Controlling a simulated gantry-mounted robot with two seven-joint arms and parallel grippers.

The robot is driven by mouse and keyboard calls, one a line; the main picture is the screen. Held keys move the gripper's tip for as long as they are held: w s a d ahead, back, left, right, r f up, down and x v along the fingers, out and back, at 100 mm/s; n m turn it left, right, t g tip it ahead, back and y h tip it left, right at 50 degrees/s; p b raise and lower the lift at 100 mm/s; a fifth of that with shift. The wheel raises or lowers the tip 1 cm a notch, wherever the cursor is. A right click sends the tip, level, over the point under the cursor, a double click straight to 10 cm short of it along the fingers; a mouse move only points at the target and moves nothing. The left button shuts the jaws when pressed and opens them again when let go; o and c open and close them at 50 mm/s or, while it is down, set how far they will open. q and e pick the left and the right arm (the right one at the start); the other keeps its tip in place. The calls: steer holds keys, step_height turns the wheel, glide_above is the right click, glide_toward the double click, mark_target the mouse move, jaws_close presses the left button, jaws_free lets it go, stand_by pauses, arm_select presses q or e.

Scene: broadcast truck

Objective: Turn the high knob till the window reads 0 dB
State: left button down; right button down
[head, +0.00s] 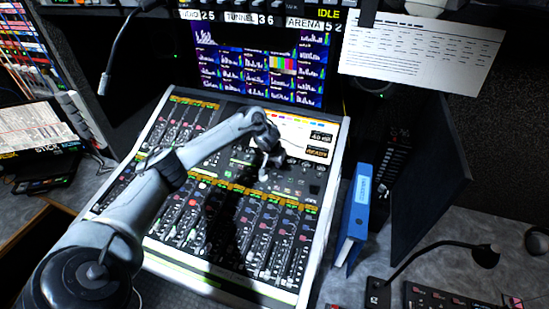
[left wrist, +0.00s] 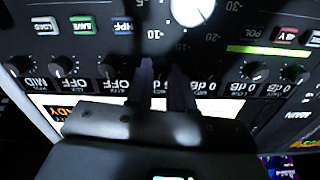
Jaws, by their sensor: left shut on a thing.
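The mixing console (head: 322,190) fills the middle of the head view. Near its top right, a small dark window (head: 321,136) seems to read 4.0 dB; any sign before it is too small to tell. An orange READY label (head: 317,153) sits just below. My left gripper (head: 266,172) reaches down to the console's upper panel, left of the window. In the left wrist view my left gripper (left wrist: 163,88) is shut on a small knob, which its dark fingers mostly hide. The knob's label is covered, so I cannot tell its name. My right gripper is out of view.
In the left wrist view small knobs (left wrist: 62,66) stand in a row on both sides of the fingers, with a pale round knob (left wrist: 192,9) above. A blue binder (head: 354,215) stands right of the console. A gooseneck microphone (head: 115,50) hangs at the upper left.

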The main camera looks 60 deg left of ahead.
arm_select(q)
steer(key=m+p, duration=0.2)
steer(key=p, duration=0.1)
steer(key=shift+r+m, duration=0.15)
steer(key=shift+m, duration=0.15)
steer(key=shift+m+p, duration=0.55)
steer(key=shift+m, duration=0.15)
steer(key=c, duration=1)
jaws_free()
